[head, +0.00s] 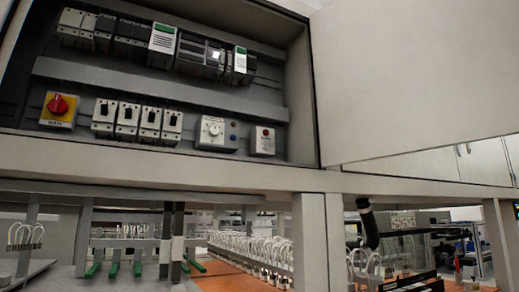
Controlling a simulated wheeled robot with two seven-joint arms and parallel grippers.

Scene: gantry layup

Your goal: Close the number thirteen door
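An electrical cabinet (300,75) fills the upper part of the head view and stands open. Its large pale door (420,80) is swung out to the right, hinged near the cabinet's right edge. I see no number on the door, so I cannot tell from a label that it is number thirteen. The door's free edge runs out of the picture at the right. Neither of my grippers is in view.
Inside the cabinet are breakers (137,118), a red rotary switch (58,108) on a yellow plate and a control box (215,131). Below, behind the pale frame posts (310,240), are rows of white looped cables (260,250), green-ended bars (114,269) and a black bent pipe (369,225).

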